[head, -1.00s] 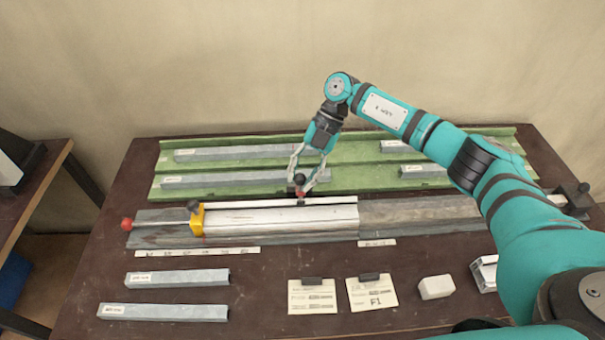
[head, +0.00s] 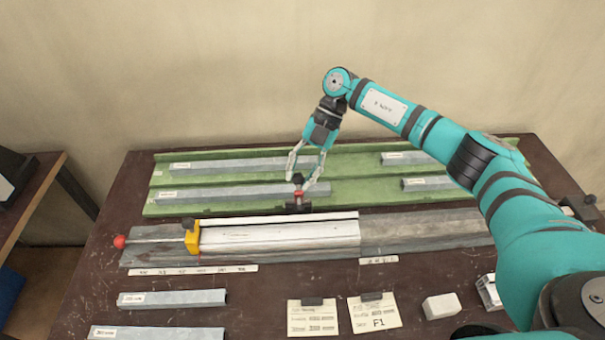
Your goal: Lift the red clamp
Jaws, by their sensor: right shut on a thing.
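The red clamp (head: 298,195) is small, with a black knob on top and a dark base. My right gripper (head: 305,181) is shut on it, with its fingers on either side of the knob. The clamp's base shows just above the far edge of the clamping bed, in front of the green rack (head: 350,203). It looks clear of the white-topped rail (head: 280,219). The clamping bed (head: 430,231) holds a pale profile (head: 280,236) with a yellow stop block (head: 192,238) at its left end. My left gripper is not in view.
Several grey profiles lie in the green rack behind. Two more profiles (head: 172,299) lie at the front left. Two paper cards (head: 312,318), a white block (head: 441,307) and a metal piece (head: 488,291) lie at the front right. A red ball knob (head: 120,241) sticks out at the left.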

